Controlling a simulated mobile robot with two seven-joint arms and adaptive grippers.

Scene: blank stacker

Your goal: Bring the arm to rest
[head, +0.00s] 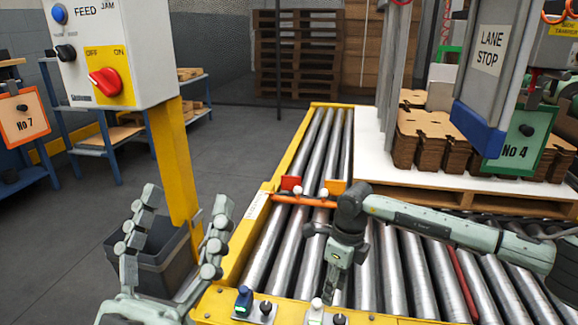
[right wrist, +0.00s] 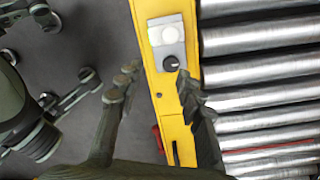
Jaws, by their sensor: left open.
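My left gripper (head: 187,197) is at the lower left of the head view. Its two jointed fingers point up and are spread wide, with nothing held between them. My right arm (head: 450,228) reaches in from the right over the roller conveyor (head: 300,160). Its gripper (head: 332,285) points down above the rollers near the front yellow edge; its fingers are hard to make out there. In the right wrist view my right gripper (right wrist: 157,77) has its fingers apart and empty, above the yellow frame with a pale round button (right wrist: 174,31) and a black knob (right wrist: 171,63).
A feed panel (head: 110,50) on a yellow post (head: 177,160) stands at left, with a dark bin (head: 168,265) beside it. An orange bar (head: 305,201) crosses the rollers. The lane stop box (head: 490,60) and brown stacked blanks (head: 420,140) are at right.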

